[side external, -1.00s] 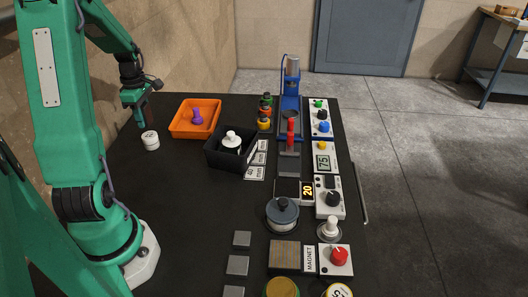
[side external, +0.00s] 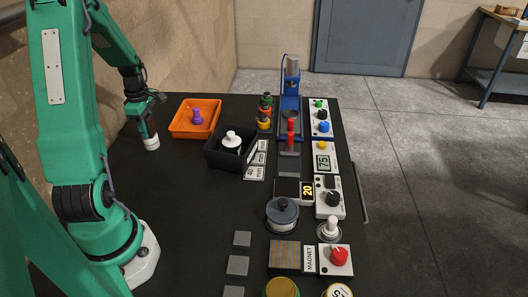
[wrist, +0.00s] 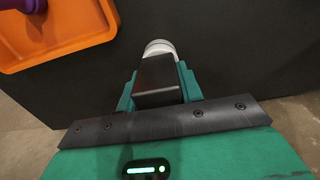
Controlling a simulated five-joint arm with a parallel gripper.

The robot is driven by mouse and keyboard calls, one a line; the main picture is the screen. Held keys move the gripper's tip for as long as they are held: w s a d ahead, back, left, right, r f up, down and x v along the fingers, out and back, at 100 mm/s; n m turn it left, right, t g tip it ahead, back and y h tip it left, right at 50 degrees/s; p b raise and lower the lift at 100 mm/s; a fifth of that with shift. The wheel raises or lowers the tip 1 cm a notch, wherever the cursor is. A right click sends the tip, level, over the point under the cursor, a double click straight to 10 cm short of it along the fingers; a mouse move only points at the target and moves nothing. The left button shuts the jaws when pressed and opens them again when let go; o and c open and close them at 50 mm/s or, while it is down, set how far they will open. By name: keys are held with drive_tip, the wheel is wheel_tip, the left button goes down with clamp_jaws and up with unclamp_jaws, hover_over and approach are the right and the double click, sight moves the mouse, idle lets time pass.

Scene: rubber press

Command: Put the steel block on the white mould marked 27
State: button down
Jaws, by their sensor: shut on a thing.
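The white mould (side external: 152,146) is a short round cylinder standing on the black table at the far left, below my gripper (side external: 149,134). It also shows in the wrist view (wrist: 160,46), partly hidden behind a dark block; its number cannot be read now. My gripper is shut on this dark, smooth block, which I take to be the steel block (wrist: 158,80), held between the green fingers. In the side view the fingers hide the block. The block is right above or at the mould's top; I cannot tell whether they touch.
An orange tray (side external: 178,131) with a purple piece (side external: 197,117) lies just right of the mould. Right of it is a black bin (side external: 213,154) holding a white piece (side external: 231,140). The wall is behind. The table in front of the mould is clear.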

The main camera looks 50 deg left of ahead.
drive_tip(key=c, duration=0.9)
unclamp_jaws()
wheel_tip(320, 180, up, 12)
drive_tip(key=shift+r, duration=0.15)
